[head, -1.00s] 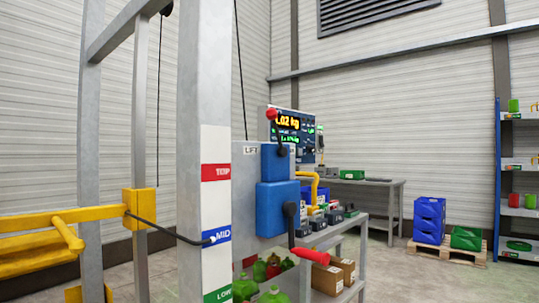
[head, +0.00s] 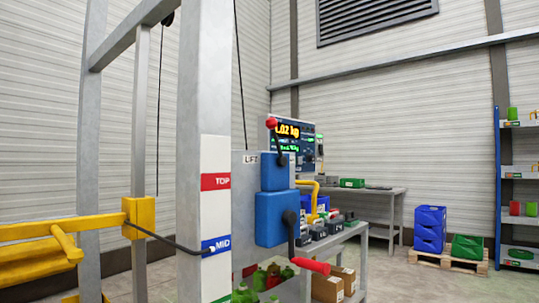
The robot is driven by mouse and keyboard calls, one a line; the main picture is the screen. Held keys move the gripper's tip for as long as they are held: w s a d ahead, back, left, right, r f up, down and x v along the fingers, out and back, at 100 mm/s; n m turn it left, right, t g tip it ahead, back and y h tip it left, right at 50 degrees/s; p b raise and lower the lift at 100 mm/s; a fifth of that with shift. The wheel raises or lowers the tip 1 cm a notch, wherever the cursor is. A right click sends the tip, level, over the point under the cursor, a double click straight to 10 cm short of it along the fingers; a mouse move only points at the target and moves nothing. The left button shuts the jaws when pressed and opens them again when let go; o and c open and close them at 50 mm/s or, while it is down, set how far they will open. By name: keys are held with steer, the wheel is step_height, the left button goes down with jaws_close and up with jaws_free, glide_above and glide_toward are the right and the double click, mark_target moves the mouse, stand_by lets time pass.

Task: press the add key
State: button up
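The weighing display (head: 290,130) is partly in view behind the blue lift box, with yellow digits reading about .02 kg and smaller green text below. The add key cannot be made out in the head view; the lift box may hide part of the panel. My gripper is not in view.
A grey post (head: 205,90) with TOP and MID labels stands close in front. The blue lift box (head: 275,215) carries a red-knobbed lever (head: 271,123) and a crank with a red handle (head: 311,265). A workbench (head: 385,194), blue crates (head: 430,228) and a shelf (head: 520,165) stand behind. Floor shows at right.

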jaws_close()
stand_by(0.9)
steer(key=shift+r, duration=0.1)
